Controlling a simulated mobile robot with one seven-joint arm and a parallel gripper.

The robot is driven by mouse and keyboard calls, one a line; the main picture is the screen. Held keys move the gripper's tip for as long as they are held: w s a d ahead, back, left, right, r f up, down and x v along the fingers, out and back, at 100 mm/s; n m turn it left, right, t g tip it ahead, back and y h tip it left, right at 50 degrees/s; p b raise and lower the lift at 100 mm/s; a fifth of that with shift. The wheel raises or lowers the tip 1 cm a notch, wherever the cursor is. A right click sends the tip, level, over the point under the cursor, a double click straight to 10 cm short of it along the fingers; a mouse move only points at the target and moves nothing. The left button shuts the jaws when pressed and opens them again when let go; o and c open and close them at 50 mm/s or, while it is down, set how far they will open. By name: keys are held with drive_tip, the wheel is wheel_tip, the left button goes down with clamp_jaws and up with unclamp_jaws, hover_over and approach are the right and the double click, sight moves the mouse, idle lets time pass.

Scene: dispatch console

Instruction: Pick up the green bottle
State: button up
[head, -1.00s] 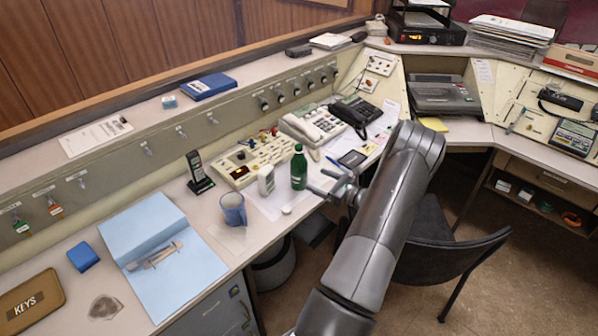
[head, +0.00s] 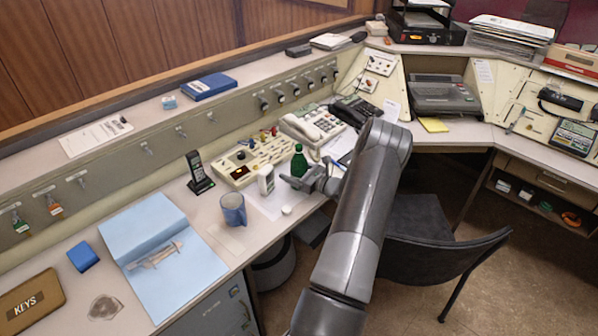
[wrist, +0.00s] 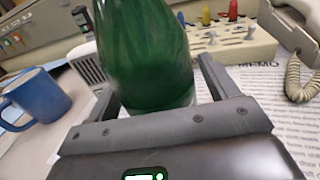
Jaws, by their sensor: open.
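The green bottle (head: 299,160) stands upright on the desk, in front of the cream switch panel. Its lower part is hidden by my gripper in the head view. In the wrist view the bottle (wrist: 145,50) fills the upper middle, between the two fingers. My gripper (head: 301,183) is open around the bottle, with one finger on each side. In the wrist view my gripper (wrist: 158,85) shows a gap between the right finger and the bottle; the left finger is close to it.
A blue mug (head: 233,209) and a small white container (head: 266,180) stand left of the bottle. A white cap (head: 286,210) lies near the desk edge. A cream telephone (head: 309,126) sits behind right. A black chair (head: 425,235) stands below the desk.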

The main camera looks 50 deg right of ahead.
sight(295, 161)
drive_tip(key=shift+c, duration=0.4)
drive_tip(key=c, duration=1.1)
drive_tip(key=shift+r, duration=0.15)
drive_tip(key=shift+r, duration=0.65)
wheel_tip(295, 161, up, 3)
drive_tip(key=shift+f, duration=0.15)
drive_tip(key=shift+s+d+r, duration=0.6)
drive_tip(key=shift+s+r, duration=0.5)
drive_tip(key=shift+s, duration=0.75)
drive_tip(key=shift+s+d+r, duration=0.65)
drive_tip(key=shift+s+r, duration=0.45)
drive_tip(key=shift+s, duration=0.75)
drive_tip(key=shift+s+d+r, duration=0.6)
drive_tip(key=shift+s+r, duration=0.5)
drive_tip(key=shift+s, duration=0.75)
